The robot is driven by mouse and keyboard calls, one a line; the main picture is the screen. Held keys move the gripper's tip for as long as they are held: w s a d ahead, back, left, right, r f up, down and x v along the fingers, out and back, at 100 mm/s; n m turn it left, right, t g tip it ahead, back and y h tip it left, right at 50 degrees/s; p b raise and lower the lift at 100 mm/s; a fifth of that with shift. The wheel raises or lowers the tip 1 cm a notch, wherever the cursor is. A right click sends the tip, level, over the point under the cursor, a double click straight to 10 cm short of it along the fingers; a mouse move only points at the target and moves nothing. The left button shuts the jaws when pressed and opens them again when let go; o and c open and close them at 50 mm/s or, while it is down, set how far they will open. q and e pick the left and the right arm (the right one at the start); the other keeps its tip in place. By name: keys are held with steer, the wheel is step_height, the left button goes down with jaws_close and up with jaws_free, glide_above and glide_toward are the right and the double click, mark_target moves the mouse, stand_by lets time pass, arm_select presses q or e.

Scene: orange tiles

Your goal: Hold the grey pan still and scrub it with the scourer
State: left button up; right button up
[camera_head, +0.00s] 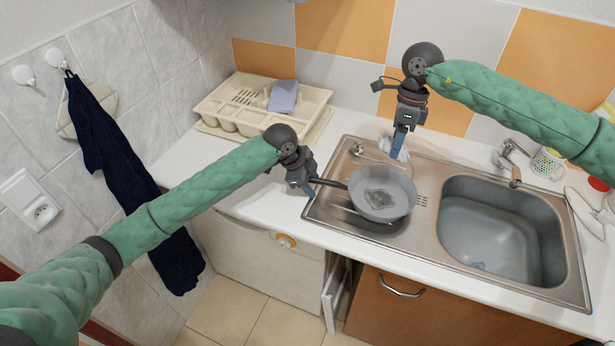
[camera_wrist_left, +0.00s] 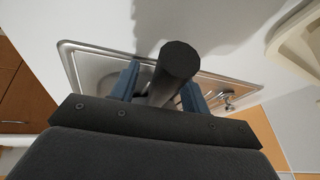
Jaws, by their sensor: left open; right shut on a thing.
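The grey pan (camera_head: 397,206) rests on the drainer side of the sink, with a grey patch showing on its inside. Its dark handle (camera_head: 330,183) points left. My left gripper (camera_head: 307,188) is at the handle's end, open. In the left wrist view the handle (camera_wrist_left: 174,68) shows between the two blue fingers of my left gripper (camera_wrist_left: 160,88), with a gap visible. My right gripper (camera_head: 399,142) is behind the pan, above the sink's back edge, shut on the pale, shiny scourer (camera_head: 402,155). The scourer is apart from the pan and partly hidden by the fingers.
The sink basin (camera_head: 490,235) lies right of the pan, with a tap (camera_head: 512,152) behind it. A cream dish rack (camera_head: 225,110) holding a lilac cloth (camera_head: 284,96) stands at the back left. Counter between rack and sink is mostly clear. A dark towel (camera_head: 115,165) hangs on the left wall.

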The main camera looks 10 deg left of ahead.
arm_select(q)
steer(key=shift+f, duration=0.1)
jaws_close()
stand_by(2.0)
